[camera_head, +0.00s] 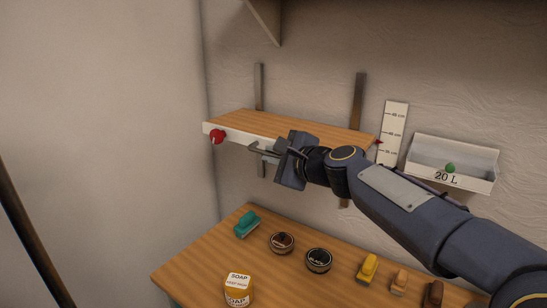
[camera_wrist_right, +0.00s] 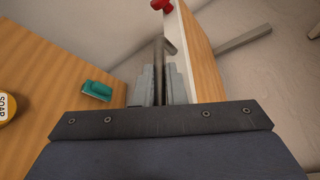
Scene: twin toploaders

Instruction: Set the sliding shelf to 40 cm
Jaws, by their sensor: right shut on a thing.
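The sliding shelf (camera_head: 300,126) is a wooden board with a white front edge, on two upright wall rails. A red knob (camera_head: 217,136) sits at its left front; it also shows in the wrist view (camera_wrist_right: 161,5). My right gripper (camera_head: 270,150) is shut on the grey handle (camera_head: 256,148) at the shelf's front; the wrist view shows the handle bar (camera_wrist_right: 158,65) between the fingers. A white scale (camera_head: 394,130) with cm marks stands right of the shelf. A red pointer (camera_head: 379,141) at the shelf's right end lies between the middle and lower labels, whose numbers are hard to read. My left gripper is not in view.
A wooden table (camera_head: 200,262) below holds a teal brush (camera_head: 247,224), two round tins (camera_head: 282,242), a soap jar (camera_head: 238,289) and several small brushes (camera_head: 368,268). A white bin marked 20 L (camera_head: 470,177) hangs at the right. A bracket (camera_head: 265,20) is above.

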